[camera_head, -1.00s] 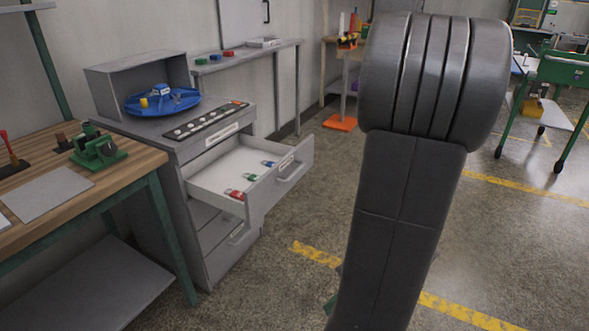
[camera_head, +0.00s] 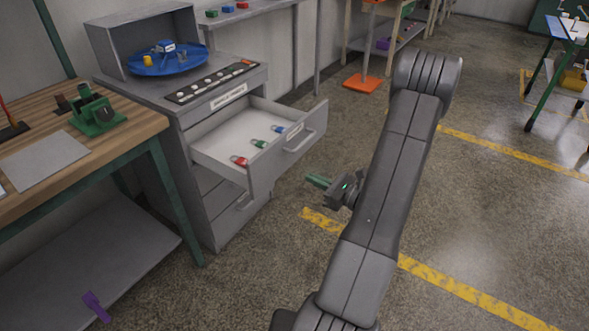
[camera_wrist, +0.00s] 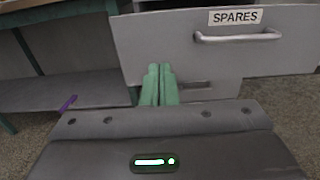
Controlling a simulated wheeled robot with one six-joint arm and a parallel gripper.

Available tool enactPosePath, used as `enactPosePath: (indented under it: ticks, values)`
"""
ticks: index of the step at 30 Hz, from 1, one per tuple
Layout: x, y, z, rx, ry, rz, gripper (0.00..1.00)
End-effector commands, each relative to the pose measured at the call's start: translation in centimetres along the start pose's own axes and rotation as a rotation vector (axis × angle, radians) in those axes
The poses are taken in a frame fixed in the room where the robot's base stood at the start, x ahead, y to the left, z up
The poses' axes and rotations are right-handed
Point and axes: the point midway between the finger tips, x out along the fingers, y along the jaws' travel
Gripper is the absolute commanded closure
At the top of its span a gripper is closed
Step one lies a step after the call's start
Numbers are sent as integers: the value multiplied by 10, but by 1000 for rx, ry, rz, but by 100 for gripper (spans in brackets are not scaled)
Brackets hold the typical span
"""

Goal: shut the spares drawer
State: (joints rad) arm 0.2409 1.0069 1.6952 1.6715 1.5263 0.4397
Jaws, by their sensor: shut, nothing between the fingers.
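The spares drawer (camera_head: 290,150) is pulled out of the grey cabinet (camera_head: 190,185). Its white inside holds a red, a green and a blue item. In the wrist view its front (camera_wrist: 160,45) carries a SPARES label (camera_wrist: 235,16) and a bar handle (camera_wrist: 238,37). My gripper (camera_head: 318,182) has green fingers, held together and empty. It is out in front of the drawer and below its handle in the head view. In the wrist view the fingertips (camera_wrist: 159,70) overlap the lower part of the drawer front, left of the handle; I cannot tell whether they touch.
A blue round tray (camera_head: 165,64) stands on the cabinet top. Below the open drawer is a closed drawer (camera_head: 232,215). A wooden workbench (camera_head: 130,130) with a green vise (camera_head: 97,112) stands at the left. The floor right of the cabinet is clear.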

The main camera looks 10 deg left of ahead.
Motion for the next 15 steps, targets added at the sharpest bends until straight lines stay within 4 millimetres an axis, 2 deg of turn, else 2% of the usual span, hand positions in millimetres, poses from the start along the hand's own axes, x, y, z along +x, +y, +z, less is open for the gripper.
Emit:
enactPosePath:
  ticks: [15]
  values:
    - [98,2,0,-3,1,7,100]
